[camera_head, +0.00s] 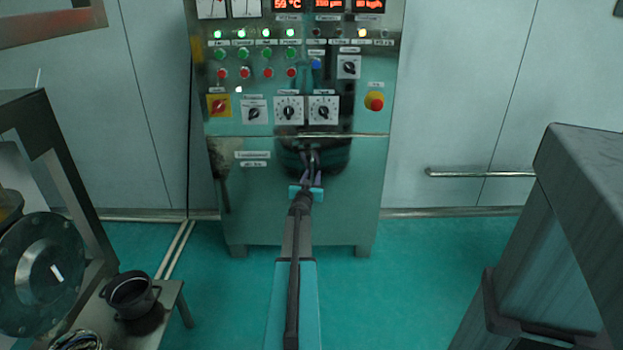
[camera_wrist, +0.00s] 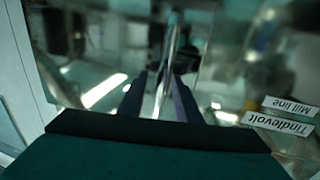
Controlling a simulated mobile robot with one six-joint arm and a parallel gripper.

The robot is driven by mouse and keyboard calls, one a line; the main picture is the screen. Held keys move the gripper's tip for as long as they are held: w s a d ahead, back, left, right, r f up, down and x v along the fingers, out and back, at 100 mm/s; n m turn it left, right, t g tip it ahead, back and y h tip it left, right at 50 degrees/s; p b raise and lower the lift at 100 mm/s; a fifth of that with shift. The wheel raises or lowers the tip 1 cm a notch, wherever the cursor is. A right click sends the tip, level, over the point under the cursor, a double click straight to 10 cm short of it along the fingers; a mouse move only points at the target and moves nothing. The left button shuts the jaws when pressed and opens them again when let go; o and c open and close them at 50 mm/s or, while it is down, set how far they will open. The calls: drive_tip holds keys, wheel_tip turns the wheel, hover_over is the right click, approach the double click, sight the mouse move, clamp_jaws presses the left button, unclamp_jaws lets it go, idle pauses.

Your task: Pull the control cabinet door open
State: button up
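The control cabinet (camera_head: 225,190) stands straight ahead in the head view. Its lower front is a shiny metal door (camera_head: 355,190) that looks shut. My arm reaches to this door, and my gripper (camera_head: 312,165) is in front of its upper middle part. In the wrist view my gripper (camera_wrist: 158,88) has its two dark fingers apart. I see a gap beside the bar and no clear contact. Reflections blur the details. Two labels (camera_wrist: 279,123) appear upside down at the right.
Above the door are a red-and-yellow stop button (camera_head: 375,102), dials and lamps. A low table with a dark pot (camera_head: 130,294) stands at the left. A large grey structure (camera_head: 580,200) is at the right. The green floor (camera_head: 410,265) is open on both sides of my arm.

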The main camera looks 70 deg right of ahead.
drive_tip(key=shift+w+d, duration=0.1)
drive_tip(key=shift+d, duration=0.5)
